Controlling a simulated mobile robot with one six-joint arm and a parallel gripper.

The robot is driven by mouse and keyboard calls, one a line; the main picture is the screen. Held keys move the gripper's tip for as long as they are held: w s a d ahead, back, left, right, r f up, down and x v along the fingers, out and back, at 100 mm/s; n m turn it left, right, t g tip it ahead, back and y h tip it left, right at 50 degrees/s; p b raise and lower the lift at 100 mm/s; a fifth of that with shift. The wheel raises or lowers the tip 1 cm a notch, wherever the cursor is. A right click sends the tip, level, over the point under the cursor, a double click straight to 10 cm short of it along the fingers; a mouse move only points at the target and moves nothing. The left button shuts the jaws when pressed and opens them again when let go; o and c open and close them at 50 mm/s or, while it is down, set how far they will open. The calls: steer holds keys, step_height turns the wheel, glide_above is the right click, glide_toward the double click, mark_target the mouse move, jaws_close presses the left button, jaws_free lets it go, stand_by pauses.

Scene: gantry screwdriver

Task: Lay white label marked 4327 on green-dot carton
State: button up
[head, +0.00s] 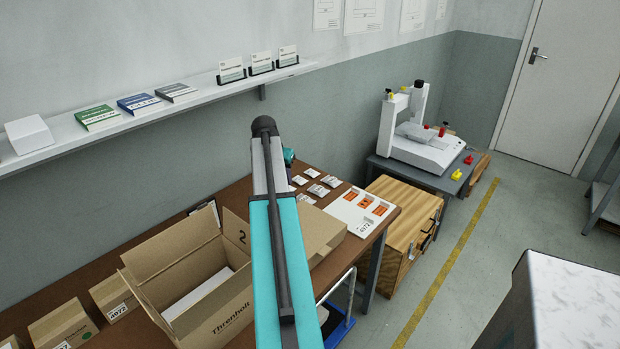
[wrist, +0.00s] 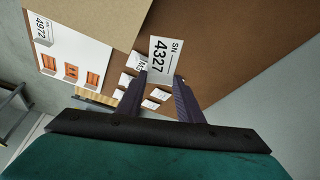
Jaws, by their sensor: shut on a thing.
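The white label marked SN 4327 (wrist: 165,60) is held between the fingertips of my gripper (wrist: 163,82) in the wrist view, above the brown table. Its printed face shows to the wrist camera.
A large open box (head: 190,270) and a closed carton (head: 318,228) take up the table's middle. Several small white labels (head: 318,190) lie near the wall. A white tray with orange pieces (head: 345,210) is at the right end. A shelf (head: 190,105) runs along the wall.

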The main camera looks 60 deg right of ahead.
steer(key=w+a+r+n+t, duration=0.1)
steer(key=w+a+r+n, duration=0.15)
steer(key=w+a, duration=0.6)
steer(key=w+a+r+n+t+y, duration=0.1)
steer(key=w+a+n, duration=0.3)
steer(key=a, duration=0.7)
steer(key=w+a+r+n+t, duration=0.1)
steer(key=w+a+r, duration=0.1)
steer(key=w+a, duration=0.65)
steer(key=a+r+n+y, duration=0.1)
steer(key=a+n, duration=0.2)
steer(key=a, duration=1)
steer(key=w+a+r+n+y, duration=0.1)
steer(key=a+r+n, duration=0.1)
steer(key=a, duration=1)
steer(key=a+r+n+t+y, duration=0.1)
steer(key=a+n, duration=0.3)
steer(key=a, duration=0.9)
steer(key=shift+w+a+r, duration=0.2)
steer(key=shift+a, duration=0.15)
steer(key=shift+s, duration=0.15)
